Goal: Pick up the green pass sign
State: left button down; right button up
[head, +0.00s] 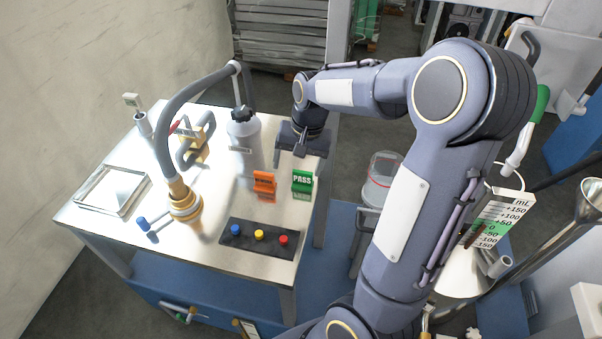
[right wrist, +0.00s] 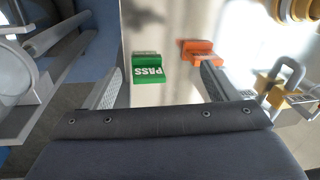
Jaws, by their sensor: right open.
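The green pass sign (head: 302,184) stands upright at the right edge of the steel-topped table (head: 207,242), with white PASS lettering. In the right wrist view, the pass sign (right wrist: 148,70) lies ahead of the fingers, between their lines and nearer the left one. My right gripper (head: 289,150) is open and empty, behind and above the sign in the head view. Its two fingers also show in the right wrist view (right wrist: 160,88), with a gap between them and the sign. My left gripper is not in view.
An orange sign (head: 264,185) stands just left of the green one. A black panel with blue, yellow and red buttons (head: 258,237) lies in front. A hose on a brass fitting (head: 184,200) and a metal tray (head: 110,190) are further left.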

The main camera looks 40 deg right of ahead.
aim_at(303, 171)
jog(key=shift+m+g+h, duration=0.6)
jog(key=shift+m, duration=0.2)
jog(key=w+d+f, duration=0.1)
jog(key=w, duration=0.1)
jog(key=w+d+f+p, duration=0.1)
jog(key=d+f, duration=0.1)
jog(key=shift+w+d, duration=0.25)
jog(key=shift+w, duration=0.15)
jog(key=shift+w+d+f, duration=0.1)
jog(key=shift+d+f, duration=0.05)
jog(key=shift+f, duration=0.2)
jog(key=shift+w+f, duration=0.1)
jog(key=shift+f, duration=0.3)
jog(key=f, duration=0.2)
jog(key=f+p, duration=0.1)
jog(key=f, duration=0.1)
jog(key=s+f, duration=0.1)
jog(key=f, duration=0.1)
jog(key=shift+d+f+p, duration=0.15)
jog(key=shift+d+p, duration=0.05)
jog(key=shift+p, duration=0.2)
jog(key=shift+w+f, duration=0.1)
jog(key=shift+f, duration=0.25)
jog(key=shift+c, duration=0.3)
jog(key=c, duration=1)
jog(key=shift+r, duration=0.15)
